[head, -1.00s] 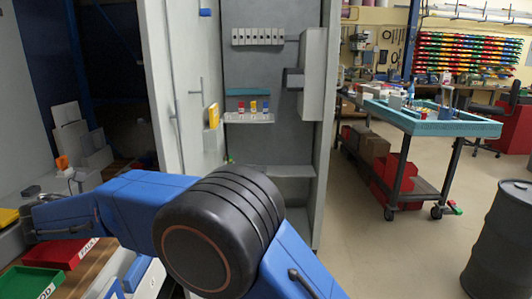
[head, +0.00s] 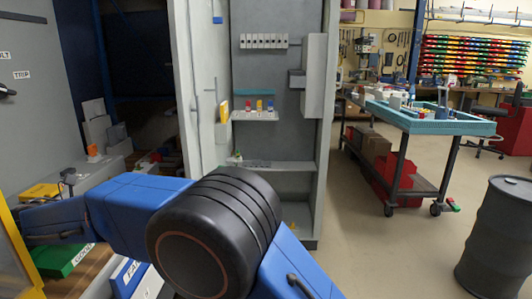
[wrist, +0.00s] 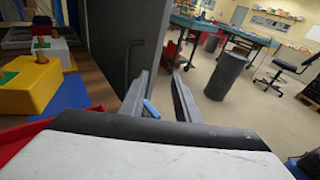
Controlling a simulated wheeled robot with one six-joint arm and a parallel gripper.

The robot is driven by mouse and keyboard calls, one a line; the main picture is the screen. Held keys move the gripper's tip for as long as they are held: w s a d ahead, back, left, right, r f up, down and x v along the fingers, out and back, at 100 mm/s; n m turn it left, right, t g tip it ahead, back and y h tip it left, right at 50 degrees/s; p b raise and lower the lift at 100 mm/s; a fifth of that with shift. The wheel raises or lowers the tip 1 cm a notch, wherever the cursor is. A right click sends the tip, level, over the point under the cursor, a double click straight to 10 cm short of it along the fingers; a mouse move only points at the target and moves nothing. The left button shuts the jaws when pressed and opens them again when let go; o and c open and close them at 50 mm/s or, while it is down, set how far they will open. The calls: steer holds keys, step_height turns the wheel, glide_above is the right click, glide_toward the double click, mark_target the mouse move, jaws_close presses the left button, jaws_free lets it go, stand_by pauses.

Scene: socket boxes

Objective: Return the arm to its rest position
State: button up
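My blue arm (head: 140,207) with its large black joint (head: 205,240) stretches across the lower left of the head view, bent toward the left edge. My gripper is not clearly seen there. In the wrist view my gripper (wrist: 160,88) has its two grey fingers apart with a gap between them. A small blue piece (wrist: 150,108) shows near the left finger; I cannot tell whether it touches it. No held object shows between the fingertips.
A grey open cabinet (head: 275,80) with shelves stands ahead. A labelled grey panel (head: 25,110) is at far left. A teal-topped cart (head: 430,120) and dark barrel (head: 495,235) stand right; floor between is clear.

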steer(key=w+d+r+m+g, duration=0.1)
steer(key=w+d+m+g, duration=0.15)
steer(key=d, duration=0.85)
steer(key=w+d+r+m+g, duration=0.1)
steer(key=w+d+m+g, duration=0.15)
steer(key=d, duration=0.85)
steer(key=s+d+m+g+y, duration=0.3)
steer(key=d+m, duration=0.3)
steer(key=d, duration=1.5)
steer(key=s+d+f+m+g+y, duration=0.1)
steer(key=s+d+f+m+y, duration=0.1)
steer(key=s+d+m, duration=0.35)
steer(key=s+d+f+m+y, duration=0.2)
steer(key=s+d+f, duration=0.1)
steer(key=s+d, duration=0.55)
steer(key=s+d+f+m+y, duration=0.1)
steer(key=s+d+f+m, duration=0.1)
steer(key=s+f+m, duration=0.2)
steer(key=s+d+f+m+t+y, duration=0.1)
steer(key=s+d+f+m+y, duration=0.1)
steer(key=s+m, duration=0.4)
steer(key=s+d+f, duration=0.1)
steer(key=s+f, duration=0.1)
steer(key=s, duration=0.1)
steer(key=shift+s+f+t+y, duration=0.2)
steer(key=shift+s+t+y, duration=0.1)
steer(key=shift+s, duration=0.1)
stand_by(0.6)
